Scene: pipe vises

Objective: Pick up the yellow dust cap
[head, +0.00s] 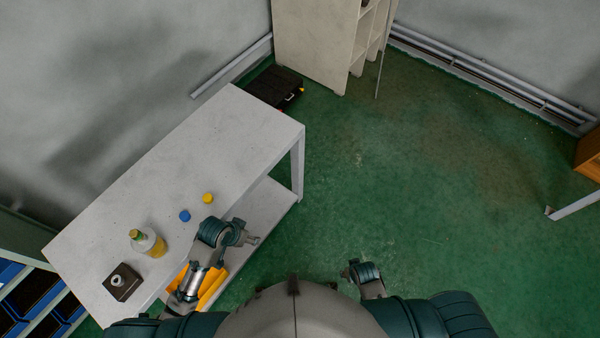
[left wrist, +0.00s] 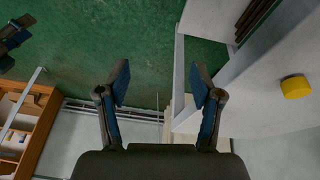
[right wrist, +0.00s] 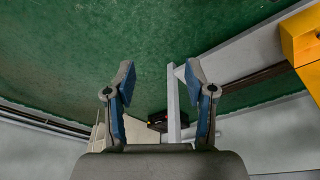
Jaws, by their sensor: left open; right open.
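The yellow dust cap (head: 208,198) lies on the light grey table (head: 215,135), near its right long edge. It also shows at the right side of the left wrist view (left wrist: 296,87), apart from the fingers. My left gripper (head: 252,240) is beside the table edge, a little below and right of the cap in the head view. It is open and empty; its two fingers (left wrist: 160,85) show apart in the left wrist view. My right gripper (right wrist: 160,90) is open and empty in the right wrist view, with nothing between its fingers.
A blue cap (head: 184,216) lies close to the yellow cap. A bottle with yellow liquid (head: 157,246) and a dark block with a round fitting (head: 122,282) stand farther left. A yellow bin (head: 212,290) sits under my left arm. The green floor right of the table is clear.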

